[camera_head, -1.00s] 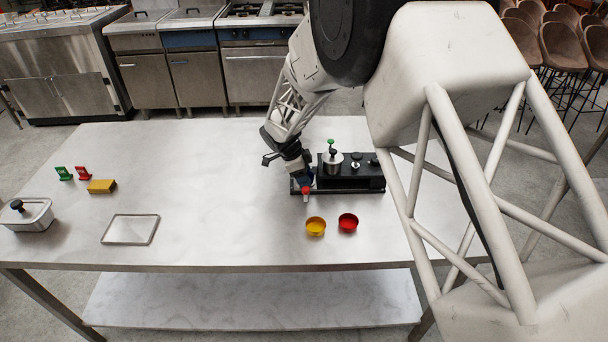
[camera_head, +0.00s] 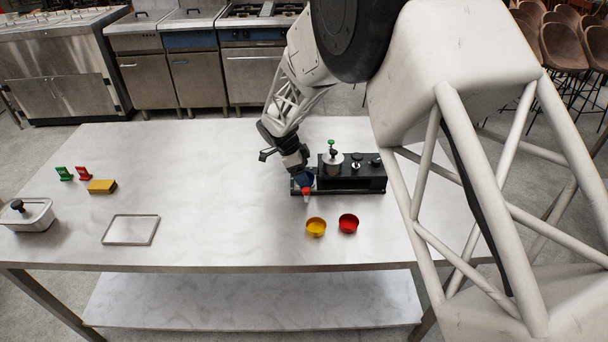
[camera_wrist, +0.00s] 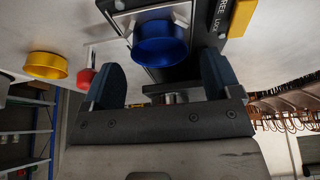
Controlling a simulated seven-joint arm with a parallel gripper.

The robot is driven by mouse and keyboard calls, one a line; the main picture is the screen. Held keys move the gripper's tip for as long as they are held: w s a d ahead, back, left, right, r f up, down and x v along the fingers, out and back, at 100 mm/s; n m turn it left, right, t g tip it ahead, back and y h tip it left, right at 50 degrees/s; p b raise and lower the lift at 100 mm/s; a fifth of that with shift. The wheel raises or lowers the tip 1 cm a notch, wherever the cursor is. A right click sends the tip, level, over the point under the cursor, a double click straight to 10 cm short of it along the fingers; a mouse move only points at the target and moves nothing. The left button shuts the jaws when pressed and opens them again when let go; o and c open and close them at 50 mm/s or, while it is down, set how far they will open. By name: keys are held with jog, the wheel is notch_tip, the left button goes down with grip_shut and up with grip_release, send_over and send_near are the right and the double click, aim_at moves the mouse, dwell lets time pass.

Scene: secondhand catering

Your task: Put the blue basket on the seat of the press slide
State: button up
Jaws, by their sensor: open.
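The blue basket (camera_wrist: 160,46) is a round cup just beyond my fingertips in the wrist view. It appears to sit on the metal-edged seat of the press slide (camera_wrist: 120,22); its base is hidden. My gripper (camera_wrist: 160,72) is open, a finger on either side below the basket, with a gap to both fingers. In the head view my gripper (camera_head: 303,178) is over the left end of the black press (camera_head: 352,173), hiding most of the basket. The slide's red knob (camera_head: 306,191) shows at the front, and also in the wrist view (camera_wrist: 86,77).
A yellow basket (camera_head: 316,227) and a red basket (camera_head: 348,223) stand in front of the press. The table's middle is clear.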

jog(key=v, duration=0.9)
jog(key=shift+a+r, duration=0.2)
jog(key=shift+r, duration=0.15)
jog(key=shift+d+r, duration=0.1)
dwell(0.3)
jog(key=s+d+r+n+y, duration=0.1)
jog(key=s+d+r+n, duration=0.3)
jog(key=s+d+r, duration=0.5)
jog(key=s+d+r+n+y, duration=0.1)
jog(key=s+d+r+n, duration=0.5)
jog(key=s, duration=0.4)
jog(key=s+d+r+n+t+y, duration=0.1)
jog(key=s+n, duration=0.3)
jog(key=s, duration=0.8)
jog(key=s+d+r+n+t+y, duration=0.1)
jog(key=s+d+n, duration=0.2)
jog(key=s, duration=0.9)
jog(key=shift+s+d+n+t, duration=0.3)
jog(key=shift+d+n, duration=0.1)
jog(key=shift+d, duration=0.45)
